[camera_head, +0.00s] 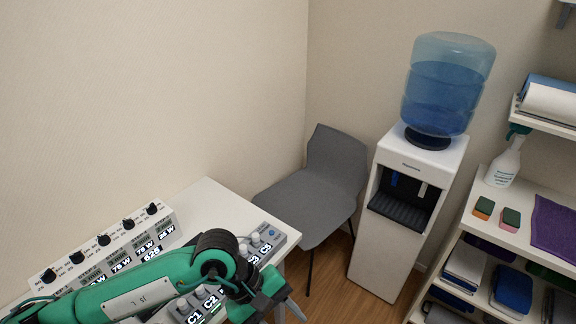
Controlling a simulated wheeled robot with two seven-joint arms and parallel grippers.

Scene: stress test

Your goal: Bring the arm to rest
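My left arm (150,288), green with black joints, comes in from the lower left and reaches across the front of a white table. Its gripper (291,301) is at the bottom of the view, by the table's right end, with a grey finger part pointing down and right. I see nothing held in it, but the fingers are too small and cut off to tell if they are open or shut. My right arm and gripper are not in view.
On the white table (212,203) stand a knob panel (112,248) and a control box (262,243), partly behind my arm. A grey chair (315,190), water dispenser (405,215) and shelf unit (488,220) stand to the right. Some wooden floor (335,268) is bare.

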